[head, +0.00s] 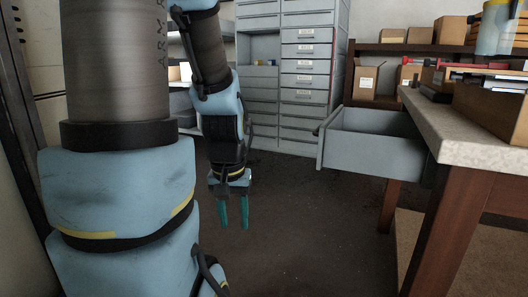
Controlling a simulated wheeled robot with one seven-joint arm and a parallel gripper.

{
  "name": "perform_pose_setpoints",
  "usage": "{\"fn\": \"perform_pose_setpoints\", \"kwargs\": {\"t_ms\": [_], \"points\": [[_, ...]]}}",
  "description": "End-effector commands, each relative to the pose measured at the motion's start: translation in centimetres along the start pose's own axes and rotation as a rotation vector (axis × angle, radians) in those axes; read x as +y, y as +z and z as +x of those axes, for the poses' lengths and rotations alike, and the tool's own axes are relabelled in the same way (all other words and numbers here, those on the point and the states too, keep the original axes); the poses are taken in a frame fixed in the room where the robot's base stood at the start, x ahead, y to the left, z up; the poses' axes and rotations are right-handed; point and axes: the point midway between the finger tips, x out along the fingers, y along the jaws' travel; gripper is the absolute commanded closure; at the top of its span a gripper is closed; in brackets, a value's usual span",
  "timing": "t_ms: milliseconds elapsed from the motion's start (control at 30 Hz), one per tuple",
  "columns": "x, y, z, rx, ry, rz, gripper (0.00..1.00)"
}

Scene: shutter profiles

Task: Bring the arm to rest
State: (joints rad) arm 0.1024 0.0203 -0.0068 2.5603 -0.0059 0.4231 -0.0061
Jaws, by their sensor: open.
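My gripper (233,208) hangs in the middle of the head view with its two green fingers pointing down. The fingers are apart and nothing is between them. It is above the dark floor, left of the workbench and clear of it. My arm is light blue and grey; its upper part fills the left side of the view and hides what is behind it.
A grey drawer (365,140) stands pulled out from the workbench (470,130) on the right. A grey drawer cabinet (308,80) is at the back. Shelves with cardboard boxes (365,82) stand behind the bench. The dark floor (300,230) between is clear.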

Motion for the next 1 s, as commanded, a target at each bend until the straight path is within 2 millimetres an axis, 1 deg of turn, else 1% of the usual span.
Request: {"fn": "perform_pose_setpoints", "kwargs": {"t_ms": [33,100,700,833,900,1000], "points": [[0.0,-0.5,-3.2,0.000,0.000,0.000,0.55],[0.0,-0.8,-5.4,0.001,0.000,0.001,0.55],[0.1,-3.3,-23.6,0.001,0.000,0.002,0.55],[0.1,-3.7,-26.5,0.001,0.000,0.002,0.55],[0.1,-3.9,-27.6,0.001,0.000,0.002,0.55],[0.1,-4.0,-28.4,0.001,0.000,0.002,0.55]]}}
